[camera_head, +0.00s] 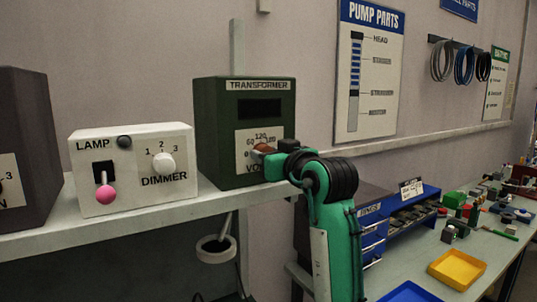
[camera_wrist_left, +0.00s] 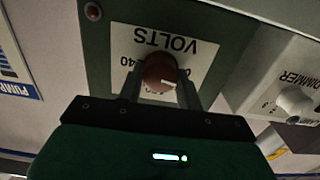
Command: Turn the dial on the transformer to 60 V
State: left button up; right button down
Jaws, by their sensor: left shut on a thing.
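The transformer (camera_head: 215,130) is a dark green box with a black display on the shelf. Its brown dial (camera_head: 264,148) sits on a white VOLTS scale plate, with 60 and 120 legible in the head view. My left gripper (camera_head: 268,155) is shut on the dial from the front. In the left wrist view, the gripper's fingers (camera_wrist_left: 160,88) stand on both sides of the dial (camera_wrist_left: 158,70), and the plate appears upside down. A pale pointer mark shows on the dial toward the lower right there. The number it points at is hidden. My right gripper is not in view.
A white lamp dimmer box (camera_head: 130,190) stands left of the transformer on the shelf (camera_head: 120,230). A dark box (camera_head: 22,140) is at the far left. Below right, a workbench holds a blue drawer rack (camera_head: 400,225), a yellow tray (camera_head: 457,268) and several small parts.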

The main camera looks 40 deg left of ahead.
pick_arm(q)
jog(key=shift+r+m+p, duration=0.1)
jog(key=shift+m+p, duration=1.1)
jog(key=shift+m, duration=2.2)
jog(key=o, duration=1)
jog(key=shift+w, duration=0.1)
